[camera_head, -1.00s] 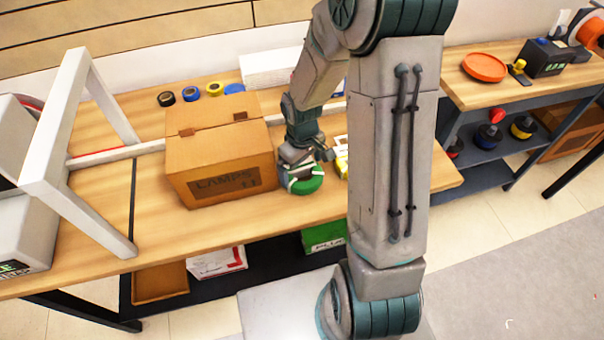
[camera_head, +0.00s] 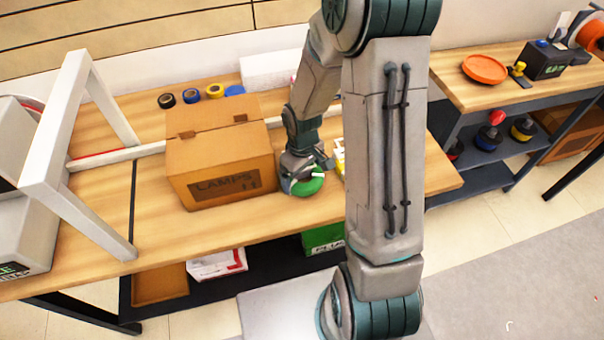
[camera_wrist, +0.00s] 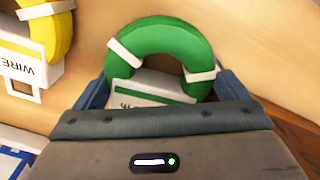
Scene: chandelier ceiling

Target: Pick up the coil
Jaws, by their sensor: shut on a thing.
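The green coil (camera_head: 308,186) has white ties and a white label, and it is at the front part of the wooden bench, right of the lamps box. In the wrist view the green coil (camera_wrist: 165,52) sits between the fingers, its ring sticking out beyond them and its label partly hidden. My gripper (camera_head: 300,180) is shut on the green coil. In the wrist view my gripper (camera_wrist: 160,95) has a finger on each side of it. I cannot tell whether the coil touches the bench.
A cardboard box (camera_head: 220,155) marked LAMPS stands close on the left. A yellow wire coil (camera_wrist: 38,35) with a label lies beside the green one. Several tape rolls (camera_head: 190,95) lie behind the box.

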